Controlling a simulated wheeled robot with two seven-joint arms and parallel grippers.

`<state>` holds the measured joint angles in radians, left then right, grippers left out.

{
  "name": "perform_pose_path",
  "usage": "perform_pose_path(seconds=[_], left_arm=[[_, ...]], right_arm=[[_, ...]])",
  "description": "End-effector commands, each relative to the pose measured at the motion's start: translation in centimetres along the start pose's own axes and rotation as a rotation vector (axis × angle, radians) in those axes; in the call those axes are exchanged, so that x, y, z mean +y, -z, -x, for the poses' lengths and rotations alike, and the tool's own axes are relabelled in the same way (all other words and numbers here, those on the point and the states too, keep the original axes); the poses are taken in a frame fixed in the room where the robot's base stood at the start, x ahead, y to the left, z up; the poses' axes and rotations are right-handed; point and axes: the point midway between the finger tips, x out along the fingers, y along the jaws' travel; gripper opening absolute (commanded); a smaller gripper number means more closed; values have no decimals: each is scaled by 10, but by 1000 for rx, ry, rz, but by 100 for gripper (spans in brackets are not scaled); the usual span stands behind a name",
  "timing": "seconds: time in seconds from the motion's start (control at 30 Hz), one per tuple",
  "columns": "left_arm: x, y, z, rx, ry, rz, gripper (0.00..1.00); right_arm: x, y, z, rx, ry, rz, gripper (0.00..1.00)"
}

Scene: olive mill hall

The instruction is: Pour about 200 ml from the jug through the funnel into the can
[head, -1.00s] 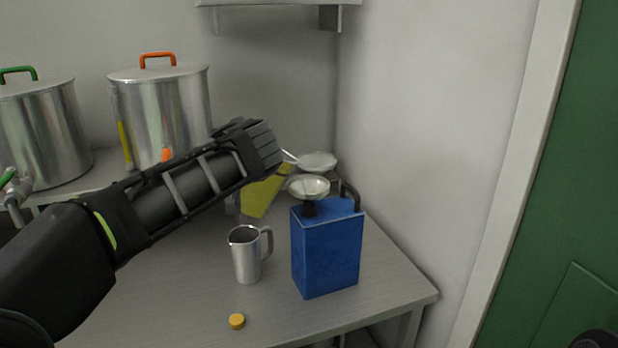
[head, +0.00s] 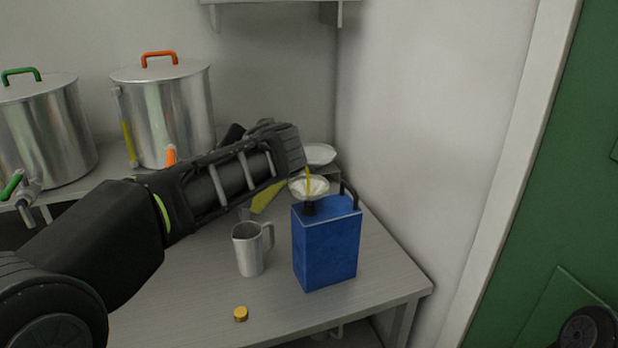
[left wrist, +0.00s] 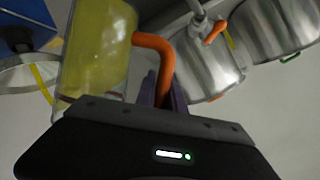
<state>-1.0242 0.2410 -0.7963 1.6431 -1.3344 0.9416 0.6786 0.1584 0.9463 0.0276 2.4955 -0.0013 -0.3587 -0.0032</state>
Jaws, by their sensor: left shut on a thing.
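The blue can (head: 327,250) stands upright on the table with its black handle at the right. The metal funnel (head: 296,187) sits in its top; it also shows in the left wrist view (left wrist: 15,78). A thin yellow stream (head: 308,181) falls into the funnel bowl. In the left wrist view, the clear jug (left wrist: 95,50) with yellow-green liquid has an orange handle (left wrist: 160,45). My left gripper (left wrist: 164,90) is shut on that handle. My right gripper is out of view.
A steel pitcher (head: 248,252) stands left of the can. A yellow cap (head: 240,314) lies near the front edge. Two steel vats (head: 165,115) (head: 40,130) stand behind left. A white dish (head: 319,153) is behind the funnel. A wall closes the right side.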

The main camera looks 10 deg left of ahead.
Motion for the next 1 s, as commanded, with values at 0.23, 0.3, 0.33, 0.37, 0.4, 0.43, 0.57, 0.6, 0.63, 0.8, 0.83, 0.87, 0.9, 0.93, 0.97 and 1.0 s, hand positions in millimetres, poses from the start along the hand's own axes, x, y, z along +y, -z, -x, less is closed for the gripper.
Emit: perform_pose_path(seconds=[0.23,0.3,0.33,0.37,0.4,0.43,0.57,0.6,0.63,0.8,0.83,0.87,0.9,0.93,0.97,1.0], left_arm=[[-1,4,2,-5,14,-34,0],[0,5,2,-7,18,-44,0],[0,5,2,-8,19,-47,0],[0,5,2,-8,21,-51,0],[0,6,2,-10,23,-57,0],[0,6,2,-10,24,-60,0],[1,6,3,-14,30,-73,0],[1,7,3,-15,32,-77,0],[1,7,3,-15,33,-80,0],[1,7,3,-19,39,-95,0],[2,7,2,-19,40,-98,0],[2,7,2,-20,41,-100,0],[2,7,3,-21,43,-104,0],[2,7,3,-21,43,-106,0],[2,7,3,-22,44,-108,0],[2,7,3,-22,46,-112,0]], right_arm=[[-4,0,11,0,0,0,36],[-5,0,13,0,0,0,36],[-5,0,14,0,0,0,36],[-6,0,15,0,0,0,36],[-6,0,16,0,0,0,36],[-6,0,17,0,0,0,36],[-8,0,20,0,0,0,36],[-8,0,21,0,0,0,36],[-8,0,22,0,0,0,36],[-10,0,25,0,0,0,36],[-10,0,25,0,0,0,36],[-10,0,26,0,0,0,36],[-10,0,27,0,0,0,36],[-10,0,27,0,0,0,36],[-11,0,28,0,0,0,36],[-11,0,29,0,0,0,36]])
